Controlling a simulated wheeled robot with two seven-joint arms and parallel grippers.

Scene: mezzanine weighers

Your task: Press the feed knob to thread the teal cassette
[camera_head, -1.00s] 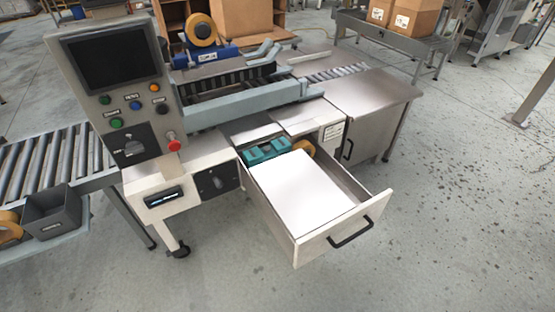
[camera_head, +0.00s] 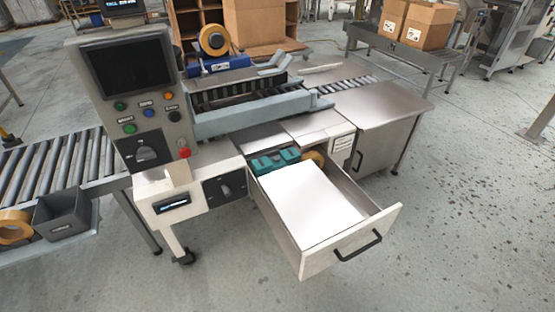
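The teal cassette (camera_head: 275,162) sits at the back of the open drawer (camera_head: 352,243), partly under the machine's worktop. A black knob (camera_head: 225,190) is on a dark panel on the machine's front, left of the drawer. Another black knob (camera_head: 146,153) is on the upright control panel (camera_head: 130,100), below its coloured buttons. I cannot read which of the two is the feed knob. Neither of my grippers is in view.
The drawer juts out toward me, with a white sheet or block (camera_head: 312,203) and a tape roll (camera_head: 314,158) inside. A grey bin (camera_head: 62,214) and roller conveyor (camera_head: 50,170) stand at left. A steel side table (camera_head: 372,100) is at right.

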